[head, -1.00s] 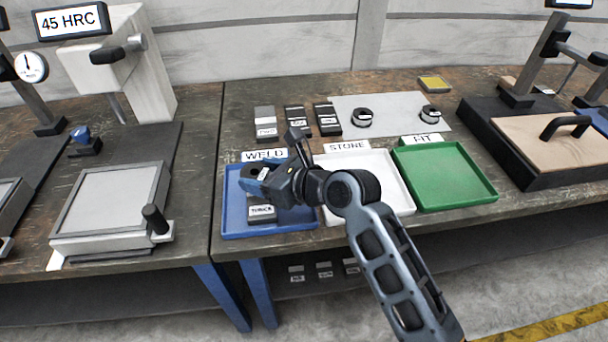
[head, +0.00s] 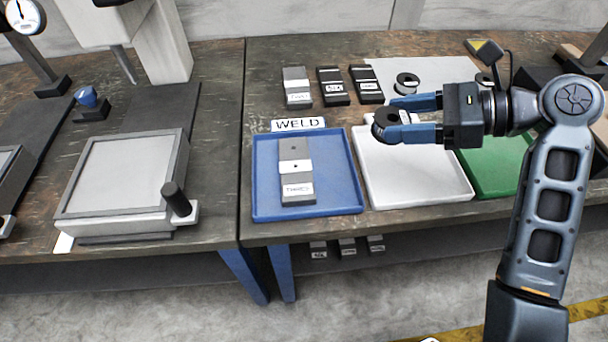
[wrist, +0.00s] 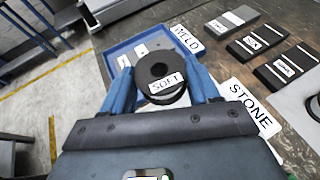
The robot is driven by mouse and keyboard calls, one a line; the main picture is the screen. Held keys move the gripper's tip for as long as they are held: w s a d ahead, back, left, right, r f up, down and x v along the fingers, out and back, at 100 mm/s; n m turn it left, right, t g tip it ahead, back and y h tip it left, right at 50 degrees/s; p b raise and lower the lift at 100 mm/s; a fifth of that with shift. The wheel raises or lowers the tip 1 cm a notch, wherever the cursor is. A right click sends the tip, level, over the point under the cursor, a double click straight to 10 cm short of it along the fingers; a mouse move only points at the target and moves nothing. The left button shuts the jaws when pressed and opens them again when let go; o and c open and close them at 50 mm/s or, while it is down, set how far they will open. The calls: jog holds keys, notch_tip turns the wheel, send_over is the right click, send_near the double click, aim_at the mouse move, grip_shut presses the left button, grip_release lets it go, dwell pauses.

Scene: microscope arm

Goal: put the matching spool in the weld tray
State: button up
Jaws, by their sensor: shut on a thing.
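My gripper (head: 390,117) is shut on a black spool (head: 383,122) and holds it above the left side of the white STONE tray (head: 455,193). In the wrist view the spool (wrist: 160,72) sits between both blue fingers, its hole facing up and its label reading SOFT. The blue WELD tray (head: 345,208) lies just left of the spool. A grey block (head: 296,172) with a white band and label lies in it. Two more black spools stand on the grey mat, one (head: 407,84) behind the gripper and one (head: 485,80) partly hidden by the arm.
The green tray (head: 490,180) is partly hidden behind my arm. Several labelled blocks (head: 333,88) lie behind the trays. The WELD sign (head: 298,124) stands at its tray's back edge. A press with a plate and handle (head: 125,178) stands on the left bench.

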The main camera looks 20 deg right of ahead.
jog(key=s+n, duration=0.1)
jog(key=s, duration=0.1)
jog(key=g+b, duration=0.1)
jog(key=b, duration=0.1)
send_over(335, 172)
jog(key=shift+y, duration=0.4)
notch_tip(335, 172, down, 6)
jog(key=shift+f, duration=2.4)
grip_shut()
jog(key=o, duration=1)
grip_release()
jog(key=shift+o, duration=1.3)
jog(key=shift+r, duration=0.1)
